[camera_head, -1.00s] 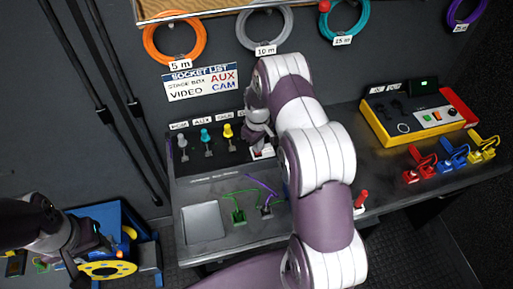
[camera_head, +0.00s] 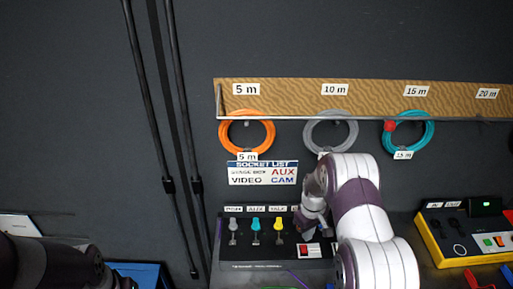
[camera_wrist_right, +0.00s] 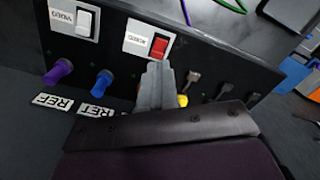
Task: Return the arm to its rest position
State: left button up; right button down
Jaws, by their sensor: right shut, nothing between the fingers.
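My right arm reaches across the head view. Its gripper (camera_head: 305,226) is above the right end of the dark socket panel (camera_head: 275,266), close to a red and white switch (camera_head: 309,250). In the right wrist view the gripper's grey fingers (camera_wrist_right: 158,84) are shut and empty, just below the red rocker switch (camera_wrist_right: 159,47); whether they touch it I cannot tell. My left arm shows only as a dark link at the lower left of the head view, its fingers out of frame.
Grey, teal and yellow plugs (camera_head: 255,224) stand on the panel. Cable coils (camera_head: 247,131) hang on the wall under a cork board (camera_head: 310,103). A yellow box (camera_head: 435,240) is at the right. Black poles (camera_head: 165,150) stand at the left. The wall between has free room.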

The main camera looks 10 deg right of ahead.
jog(key=s+a+r+m+b, duration=0.1)
jog(key=s+a+r, duration=0.3)
jog(key=s, duration=0.2)
jog(key=s+a+r+m+t+b, duration=0.1)
jog(key=s+a+r, duration=0.3)
jog(key=s, duration=0.3)
jog(key=s+a+r+m+b, duration=0.1)
jog(key=s+a+r, duration=0.3)
jog(key=s+r, duration=0.1)
jog(key=shift+s, duration=0.85)
jog(key=shift+s+a+r, duration=0.1)
jog(key=shift+r, duration=0.05)
